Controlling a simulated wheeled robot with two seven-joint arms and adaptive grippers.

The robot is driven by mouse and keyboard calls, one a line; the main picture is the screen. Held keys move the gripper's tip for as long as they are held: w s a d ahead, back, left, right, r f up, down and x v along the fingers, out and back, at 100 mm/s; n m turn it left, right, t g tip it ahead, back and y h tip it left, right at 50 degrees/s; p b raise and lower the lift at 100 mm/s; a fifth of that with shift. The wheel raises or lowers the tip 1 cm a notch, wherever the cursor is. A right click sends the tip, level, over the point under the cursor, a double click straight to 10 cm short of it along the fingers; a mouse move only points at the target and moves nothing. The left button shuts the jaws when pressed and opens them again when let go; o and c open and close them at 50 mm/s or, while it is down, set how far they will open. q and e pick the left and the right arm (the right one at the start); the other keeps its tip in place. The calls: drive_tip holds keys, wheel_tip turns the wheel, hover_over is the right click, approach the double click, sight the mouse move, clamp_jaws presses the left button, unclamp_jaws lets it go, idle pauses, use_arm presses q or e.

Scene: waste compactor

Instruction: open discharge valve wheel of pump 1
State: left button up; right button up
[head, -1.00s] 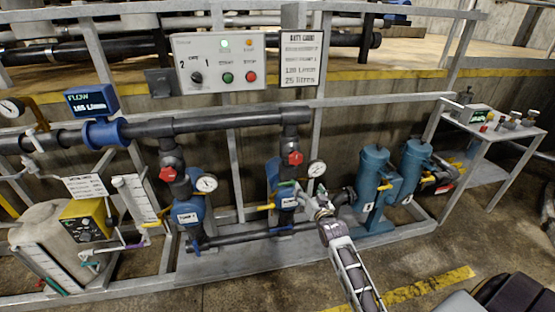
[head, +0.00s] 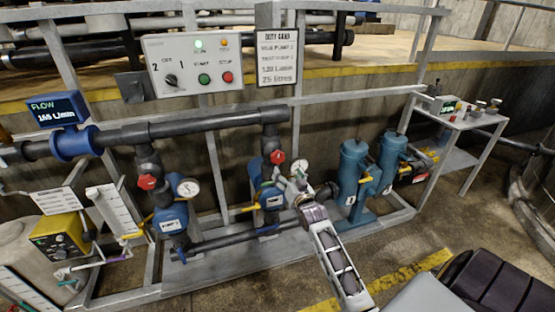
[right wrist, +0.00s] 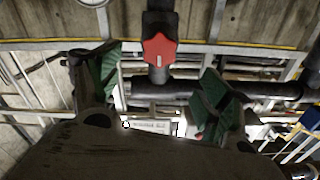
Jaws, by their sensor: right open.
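Two red valve wheels sit on the dark vertical pipes above the blue pumps. The right red wheel (head: 277,158) is above the right pump (head: 271,198), and the left red wheel (head: 147,182) is above the left pump (head: 171,218). The small pump labels are hard to read. My right gripper (head: 292,181) is just below and right of the right wheel, partly covering that pump's area. In the right wrist view the red wheel (right wrist: 158,50) shows beyond and between the spread green-padded fingers, apart from them. The right gripper is open and empty. My left gripper is not in view.
A pressure gauge (head: 302,166) is close beside my right gripper. Blue canisters (head: 352,172) stand to the right. A control box (head: 193,65) and a duty card (head: 277,57) are above the dark horizontal pipe (head: 190,128). The floor in front is open.

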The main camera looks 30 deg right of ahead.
sight(278, 159)
drive_tip(key=x, duration=0.5)
drive_tip(key=shift+w, duration=0.4)
drive_tip(key=shift+x, duration=1.4)
drive_tip(key=shift+w+d, duration=0.2)
drive_tip(key=shift+w, duration=0.4)
drive_tip(key=shift+x, duration=0.9)
drive_tip(key=shift+w, duration=0.4)
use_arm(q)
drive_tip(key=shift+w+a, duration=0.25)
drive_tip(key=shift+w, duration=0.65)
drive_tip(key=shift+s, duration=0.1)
